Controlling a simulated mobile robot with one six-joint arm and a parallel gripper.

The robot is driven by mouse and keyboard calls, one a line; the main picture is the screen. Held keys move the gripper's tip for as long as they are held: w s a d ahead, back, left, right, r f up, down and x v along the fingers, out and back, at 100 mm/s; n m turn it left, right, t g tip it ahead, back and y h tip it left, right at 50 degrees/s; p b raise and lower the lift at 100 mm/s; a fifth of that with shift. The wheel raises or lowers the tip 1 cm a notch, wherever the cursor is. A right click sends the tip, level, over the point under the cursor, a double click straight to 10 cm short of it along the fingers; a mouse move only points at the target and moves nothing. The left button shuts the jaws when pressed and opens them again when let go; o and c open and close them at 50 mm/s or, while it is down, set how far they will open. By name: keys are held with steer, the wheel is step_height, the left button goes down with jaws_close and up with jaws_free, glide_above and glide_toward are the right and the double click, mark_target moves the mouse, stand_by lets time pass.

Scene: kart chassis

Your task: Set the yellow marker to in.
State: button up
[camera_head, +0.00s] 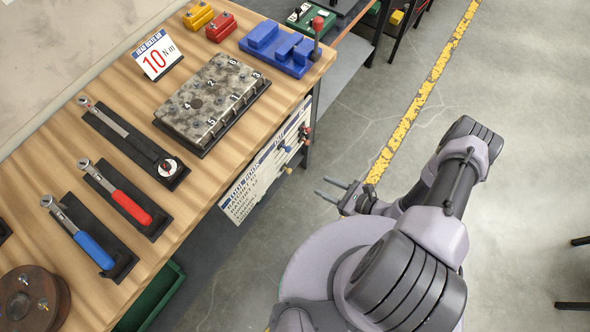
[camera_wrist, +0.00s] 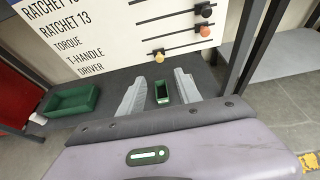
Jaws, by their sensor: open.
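The yellow marker (camera_wrist: 160,56) is a small round knob in the wrist view. It sits near the left end of the lowest dark rod on a white board (camera_wrist: 100,30) with printed tool names. In the head view the board (camera_head: 240,194) hangs on the bench's front side, with small knobs at its right part. My gripper (camera_head: 327,189) is open and empty, out in front of the board and apart from it. In the wrist view its two fingers (camera_wrist: 160,82) point toward the board, below the yellow marker. Any in or out wording is not readable.
A dark bench leg (camera_wrist: 252,45) stands right of the board. A green bin (camera_wrist: 72,101) lies below left. The wooden bench top (camera_head: 60,150) holds several tools.

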mark_target(287, 169)
steer(key=b+x, duration=0.3)
steer(key=x, duration=1.1)
steer(key=shift+f, duration=0.1)
jaws_close()
stand_by(0.6)
